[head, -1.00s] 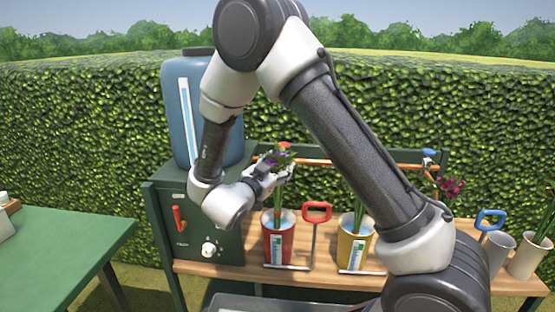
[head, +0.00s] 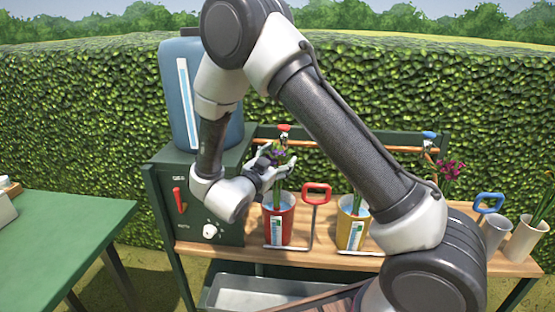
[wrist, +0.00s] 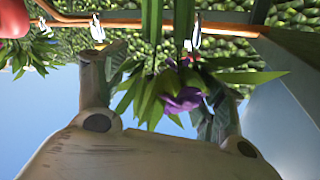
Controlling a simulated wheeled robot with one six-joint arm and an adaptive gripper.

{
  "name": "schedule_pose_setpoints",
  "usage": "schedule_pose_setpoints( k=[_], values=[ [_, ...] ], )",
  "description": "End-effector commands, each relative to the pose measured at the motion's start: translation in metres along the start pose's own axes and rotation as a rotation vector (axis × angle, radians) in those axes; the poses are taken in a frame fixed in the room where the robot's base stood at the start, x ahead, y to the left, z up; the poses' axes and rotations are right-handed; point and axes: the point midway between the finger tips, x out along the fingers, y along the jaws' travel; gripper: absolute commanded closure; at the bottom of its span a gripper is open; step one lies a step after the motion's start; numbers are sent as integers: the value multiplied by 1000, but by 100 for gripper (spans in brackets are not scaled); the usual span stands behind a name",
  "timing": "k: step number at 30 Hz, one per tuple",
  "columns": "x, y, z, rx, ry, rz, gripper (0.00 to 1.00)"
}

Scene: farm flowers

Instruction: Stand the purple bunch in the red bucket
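The purple bunch (head: 280,151) has a purple bloom, green leaves and long green stems. It stands nearly upright with its stems down inside the red bucket (head: 281,225), which holds water. My gripper (head: 280,168) is at the upper stems, just below the bloom and above the rim. In the wrist view, which is upside down, its two fingers stand wide apart, with the purple bunch (wrist: 182,100) between or just beyond them. The gripper looks open, and I see no finger pressing on the stems. The stem ends are hidden by the bucket wall.
A yellow bucket (head: 352,226) with stems stands right of the red one. Red-handled (head: 317,190) and blue-handled (head: 489,203) uprights rise from the wooden bench (head: 420,262). A green box with a blue tank (head: 177,105) is at left. An orange pipe runs behind. A green table (head: 60,250) stands left.

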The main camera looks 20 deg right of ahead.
Motion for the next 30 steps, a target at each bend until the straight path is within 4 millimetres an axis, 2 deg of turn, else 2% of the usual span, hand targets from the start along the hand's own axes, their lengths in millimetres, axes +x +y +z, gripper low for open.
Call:
schedule_pose_setpoints(
  k=[10,14,17,24,30],
  values=[
    [0,0,0,-1,-1,0,18],
    [-9,0,0,-1,-1,-2,18],
    [-26,-1,0,-1,-2,-4,18],
    [-81,-1,1,0,-2,-5,18],
    [-112,-1,0,0,-1,-2,18]
  ],
)
